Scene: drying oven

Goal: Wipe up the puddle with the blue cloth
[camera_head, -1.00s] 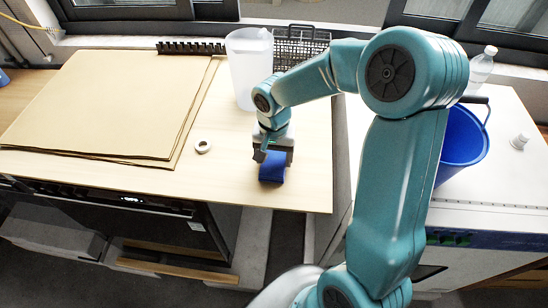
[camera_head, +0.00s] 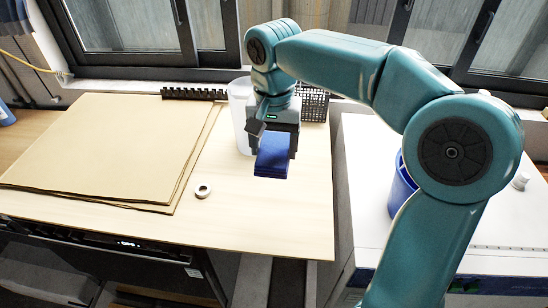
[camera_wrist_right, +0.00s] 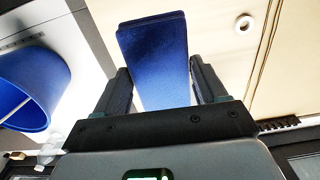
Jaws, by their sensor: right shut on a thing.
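The blue cloth (camera_head: 272,157) hangs folded from my right gripper (camera_head: 274,126), which is shut on it. In the head view the cloth appears raised above the light wooden worktop (camera_head: 262,215), near its right side. In the right wrist view the cloth (camera_wrist_right: 155,60) sits between the two dark fingers of my right gripper (camera_wrist_right: 162,85). I cannot make out a puddle on the bare wood; part of the worktop behind the cloth and gripper is hidden. My left gripper is out of view.
Brown sheets (camera_head: 105,145) cover the worktop's left. A white ring (camera_head: 203,191) lies beside them. A translucent container (camera_head: 240,110) and a dark wire basket (camera_head: 314,104) stand behind the gripper. A blue bucket (camera_head: 401,188) stands on the white unit, partly hidden by my arm.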

